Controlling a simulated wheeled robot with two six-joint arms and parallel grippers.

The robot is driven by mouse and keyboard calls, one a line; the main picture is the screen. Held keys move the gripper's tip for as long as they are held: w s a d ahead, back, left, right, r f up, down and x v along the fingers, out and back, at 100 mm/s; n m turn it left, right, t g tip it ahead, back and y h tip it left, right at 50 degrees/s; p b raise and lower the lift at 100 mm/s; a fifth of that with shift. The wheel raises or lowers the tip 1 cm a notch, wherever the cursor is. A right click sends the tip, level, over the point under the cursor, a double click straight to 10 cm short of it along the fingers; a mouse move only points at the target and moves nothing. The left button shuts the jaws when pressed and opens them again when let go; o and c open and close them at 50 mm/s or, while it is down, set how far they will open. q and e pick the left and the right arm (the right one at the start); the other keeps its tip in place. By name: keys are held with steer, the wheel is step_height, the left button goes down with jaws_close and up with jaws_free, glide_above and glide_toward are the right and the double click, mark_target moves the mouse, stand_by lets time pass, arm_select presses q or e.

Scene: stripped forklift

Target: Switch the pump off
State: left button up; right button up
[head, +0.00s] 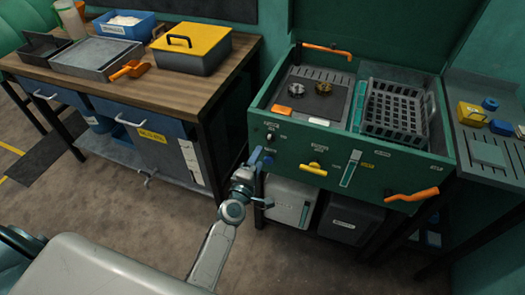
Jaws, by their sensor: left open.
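The green control box (290,150) stands right of centre, its front panel facing me. The panel carries a small light switch (269,137) at its upper left, a blue knob (267,160) below it and a yellow knob (315,167) in the middle. The labels are too small to read, so I cannot tell which control is the pump's. My left gripper (263,178) is open and empty in front of the panel's left end. Its upper finger overlaps the panel edge near the blue knob; I cannot tell whether they touch. My right gripper is out of view.
Orange handles (412,195) stick out at the box's front right and back. A wooden workbench (130,80) with a yellow-lidded box (193,45) stands at left. Grey bins (290,203) stand below the panel.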

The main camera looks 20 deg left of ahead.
arm_select(q)
steer(key=s, duration=0.3)
steer(key=shift+s, duration=0.25)
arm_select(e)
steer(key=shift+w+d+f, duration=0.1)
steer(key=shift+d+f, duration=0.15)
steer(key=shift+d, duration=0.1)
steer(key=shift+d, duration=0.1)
